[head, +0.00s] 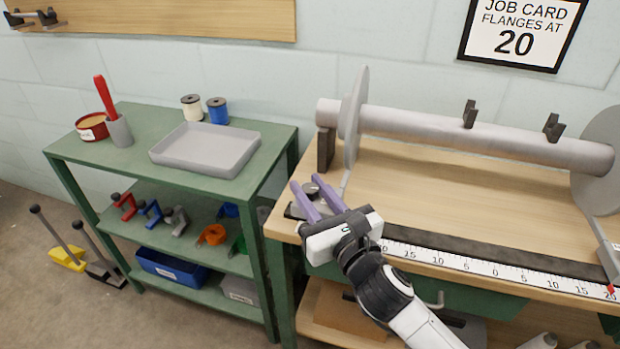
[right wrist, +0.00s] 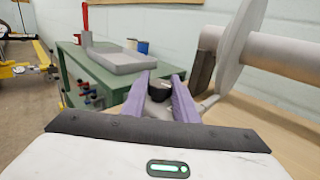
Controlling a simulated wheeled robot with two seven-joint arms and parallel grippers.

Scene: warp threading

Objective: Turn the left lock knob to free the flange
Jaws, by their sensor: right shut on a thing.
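The left flange (head: 354,115) is a grey disc standing upright around the left end of a grey beam (head: 430,128). Its foot runs down to a dark lock knob (head: 311,189) near the left end of the ruler. My right gripper (head: 306,190) has its purple fingers around this knob and is shut on it. In the right wrist view the knob (right wrist: 160,90) sits between the fingers, and the flange (right wrist: 240,45) stands to the right. The right flange (head: 600,160) is at the right picture edge. My left gripper is not in view.
A ruler (head: 490,273) runs along the bench front, with a red pointer (head: 611,289) near 20 on the right. A job card (head: 520,32) on the wall reads flanges at 20. A green shelf (head: 75,147) with a grey tray (head: 205,168) stands left. The bench top (head: 440,200) is clear.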

